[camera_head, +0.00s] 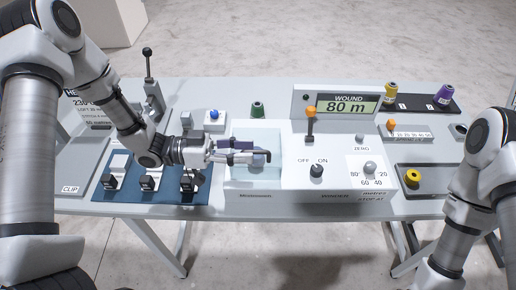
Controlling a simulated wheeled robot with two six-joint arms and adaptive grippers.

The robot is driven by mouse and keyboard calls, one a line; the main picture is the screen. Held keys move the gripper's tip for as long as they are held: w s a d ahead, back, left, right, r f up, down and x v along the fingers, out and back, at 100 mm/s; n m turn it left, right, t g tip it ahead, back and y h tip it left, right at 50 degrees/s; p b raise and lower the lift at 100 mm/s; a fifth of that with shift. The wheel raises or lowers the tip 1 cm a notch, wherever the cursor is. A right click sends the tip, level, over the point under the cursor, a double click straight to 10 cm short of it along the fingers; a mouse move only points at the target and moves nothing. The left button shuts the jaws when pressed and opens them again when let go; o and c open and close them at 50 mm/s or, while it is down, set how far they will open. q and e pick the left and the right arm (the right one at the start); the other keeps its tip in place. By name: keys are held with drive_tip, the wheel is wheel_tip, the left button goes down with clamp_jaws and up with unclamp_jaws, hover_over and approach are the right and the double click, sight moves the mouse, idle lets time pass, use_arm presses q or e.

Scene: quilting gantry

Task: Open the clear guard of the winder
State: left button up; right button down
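The winder's clear guard (272,137) is a pale see-through cover over a light recess at the middle of the bench, left of the white control panel. It looks closed, though its edges are faint. My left gripper (262,157) reaches in from the left, its fingers over the front of the guard. A small grey-blue round part (258,161) shows at the fingertips. I cannot tell whether the fingers grip it or only lie in front of it. A green spool (257,109) stands just behind the guard. My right gripper is out of view.
Black clips (148,183) stand on a blue mat at left. Yellow (390,90) and purple (443,95) spools stand back right.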

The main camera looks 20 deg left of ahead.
sight(257, 151)
use_arm(q)
drive_tip(key=x, duration=0.2)
drive_tip(key=shift+d, duration=0.4)
drive_tip(key=shift+d+r, duration=0.1)
drive_tip(key=shift+d, duration=0.35)
drive_tip(key=shift+a, duration=0.1)
clamp_jaws()
drive_tip(key=shift+w, duration=0.1)
